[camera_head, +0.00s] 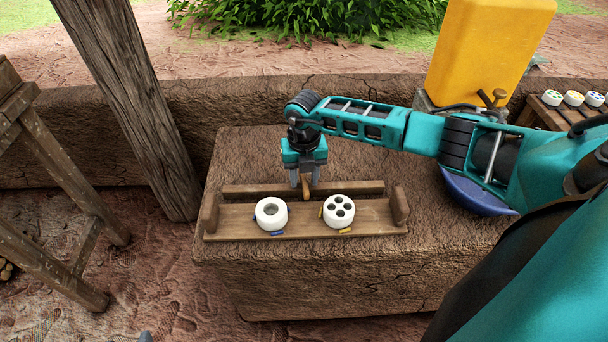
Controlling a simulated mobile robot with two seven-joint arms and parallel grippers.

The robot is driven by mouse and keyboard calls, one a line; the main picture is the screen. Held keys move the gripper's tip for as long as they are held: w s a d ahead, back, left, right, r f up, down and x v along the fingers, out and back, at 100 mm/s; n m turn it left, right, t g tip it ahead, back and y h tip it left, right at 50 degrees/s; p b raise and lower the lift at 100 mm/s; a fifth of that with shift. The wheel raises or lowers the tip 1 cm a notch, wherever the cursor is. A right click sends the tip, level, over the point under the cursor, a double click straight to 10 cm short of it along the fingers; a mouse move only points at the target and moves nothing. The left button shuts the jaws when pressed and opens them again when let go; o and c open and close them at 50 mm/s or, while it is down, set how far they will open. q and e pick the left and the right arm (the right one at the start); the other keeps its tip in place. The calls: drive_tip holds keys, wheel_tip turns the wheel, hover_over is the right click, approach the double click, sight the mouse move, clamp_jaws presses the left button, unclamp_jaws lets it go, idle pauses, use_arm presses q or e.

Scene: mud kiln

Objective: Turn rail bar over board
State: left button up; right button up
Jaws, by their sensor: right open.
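The wooden board (305,221) lies on the mud block, with an upright end post at each end. The rail bar (352,188) is a long wooden bar along the board's back edge, with a small light-brown knob (306,192) near its middle. My right gripper (306,184) points down with open fingers at the knob; whether they touch it I cannot tell. A white ring-like piece with one wide hole (271,214) and a white piece with several holes (339,211) sit on the board in front of the bar.
The mud block (310,270) has bare room around the board. A yellow container (485,55) and a blue bowl (473,193) stand at right. Several white pieces (573,98) are on a wooden stand at far right. A wooden post (130,100) and trestle (70,190) are at left.

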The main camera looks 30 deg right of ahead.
sight(304, 180)
use_arm(q)
drive_tip(key=shift+s+a+r+p, duration=0.1)
drive_tip(key=shift+s+r+p, duration=0.2)
drive_tip(key=shift+r+p, duration=0.7)
use_arm(e)
wheel_tip(304, 180, up, 13)
use_arm(q)
drive_tip(key=shift+f, duration=0.25)
